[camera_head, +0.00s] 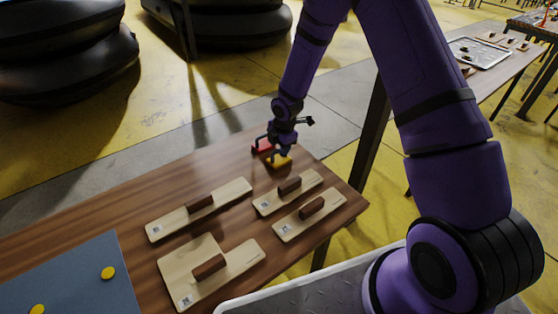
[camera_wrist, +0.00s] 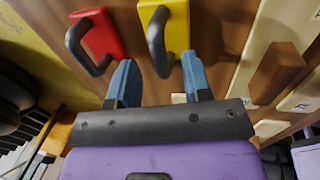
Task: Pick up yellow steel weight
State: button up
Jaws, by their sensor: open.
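The yellow steel weight (camera_head: 279,161) lies near the far end of the brown wooden table, under my gripper (camera_head: 278,152). In the wrist view the yellow weight (camera_wrist: 172,28) has a dark arched handle (camera_wrist: 157,45). My gripper (camera_wrist: 158,82) is open, with its two blue fingertips apart. The handle's bend lies between the fingertips in the picture; I cannot tell whether they touch it. A red weight (camera_wrist: 102,35) with a similar dark handle lies to the left of the yellow one. In the head view the red weight (camera_head: 263,146) is partly hidden by my gripper.
Several pale wooden boards with brown handles, such as this one (camera_head: 200,207), lie on the table (camera_head: 120,205) nearer to me. A blue-grey mat (camera_head: 65,280) with yellow discs (camera_head: 108,272) lies at the lower left. Black inflatable boats (camera_head: 60,50) stand behind.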

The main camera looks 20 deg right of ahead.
jog(key=shift+w+f, duration=0.15)
jog(key=shift+f, duration=0.6)
jog(key=shift+w+f, duration=0.15)
jog(key=shift+f, duration=0.55)
grip_shut()
jog(key=shift+r, duration=0.15)
